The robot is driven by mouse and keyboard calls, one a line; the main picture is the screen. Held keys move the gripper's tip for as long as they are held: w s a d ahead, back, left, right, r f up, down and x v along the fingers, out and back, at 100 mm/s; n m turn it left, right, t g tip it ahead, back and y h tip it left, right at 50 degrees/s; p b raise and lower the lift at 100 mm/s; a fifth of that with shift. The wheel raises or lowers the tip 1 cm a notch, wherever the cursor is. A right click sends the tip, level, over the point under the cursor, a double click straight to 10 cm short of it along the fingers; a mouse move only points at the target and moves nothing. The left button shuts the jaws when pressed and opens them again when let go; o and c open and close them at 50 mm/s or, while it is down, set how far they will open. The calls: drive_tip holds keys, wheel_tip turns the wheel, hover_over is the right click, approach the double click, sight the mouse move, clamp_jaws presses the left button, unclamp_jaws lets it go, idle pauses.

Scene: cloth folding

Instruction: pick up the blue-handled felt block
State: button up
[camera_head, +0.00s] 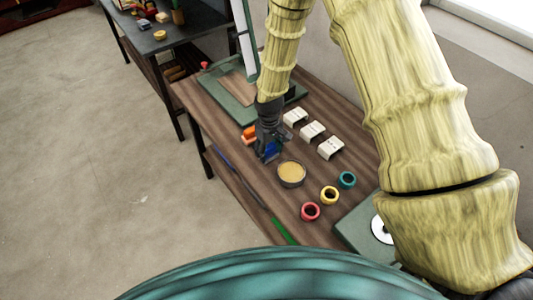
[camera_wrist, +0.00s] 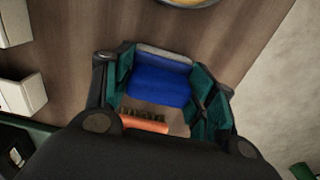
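The blue-handled felt block (camera_head: 271,151) is on or just above the wooden table, below my gripper (camera_head: 267,155). In the wrist view the blue block (camera_wrist: 158,82), with a grey felt edge along its far side, lies between the two green-padded fingers of my gripper (camera_wrist: 165,85). The fingers are apart, one on each side of the block and very close to it. I cannot tell whether the pads press on it. An orange-handled block (camera_head: 249,133) is beside it to the left; it also shows nearer the palm in the wrist view (camera_wrist: 145,122).
A round dish with yellow contents (camera_head: 291,173) stands close on the right. Three white blocks (camera_head: 312,131) line the table behind. Red (camera_head: 310,212), yellow (camera_head: 330,195) and teal (camera_head: 347,180) rings lie nearer the front. A green board (camera_head: 212,98) is at the far end.

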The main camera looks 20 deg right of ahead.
sight(269, 146)
drive_tip(key=shift+c, duration=1)
drive_tip(key=shift+r, duration=0.1)
drive_tip(key=shift+r+b, duration=1.6)
drive_tip(key=shift+r, duration=3.3)
drive_tip(key=o, duration=0.4)
drive_tip(key=shift+c, duration=1.4)
